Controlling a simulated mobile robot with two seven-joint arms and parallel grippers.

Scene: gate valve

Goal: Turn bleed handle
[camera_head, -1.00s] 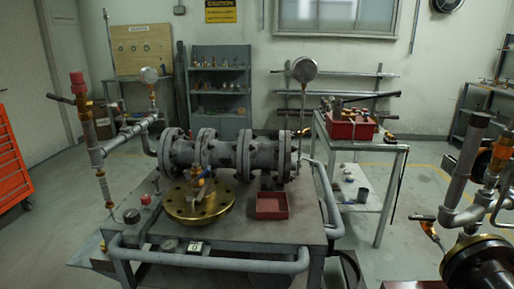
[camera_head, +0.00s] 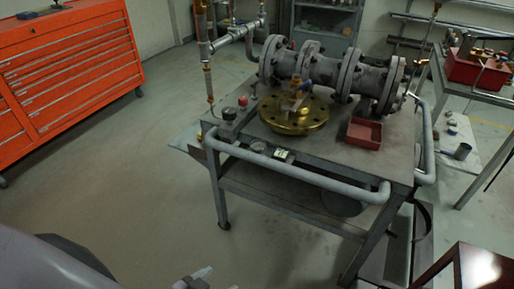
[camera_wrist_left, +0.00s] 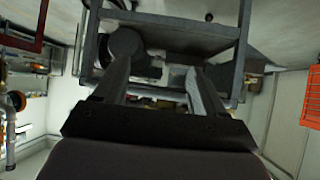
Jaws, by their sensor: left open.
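On a grey workbench (camera_head: 250,190) in the head view lies a grey flanged pipe assembly (camera_head: 325,72). In front of it is a round brass flange (camera_head: 293,122) with a small blue and brass fitting (camera_head: 295,90) on top. A vertical pipe with brass fittings (camera_head: 205,60) rises at the bench's left end. I cannot tell which part is the bleed handle. My left gripper (camera_head: 195,280) is at the bottom edge, below and in front of the bench. In the left wrist view its fingers (camera_wrist_left: 156,82) are apart with nothing between them. My right gripper is not in view.
A red tray (camera_head: 364,133) and a small red knob (camera_head: 243,100) are on the bench. A bent grey rail (camera_head: 300,180) runs along its front edge. An orange tool cabinet (camera_head: 70,70) stands left. The floor between cabinet and bench is clear. A side table stands right.

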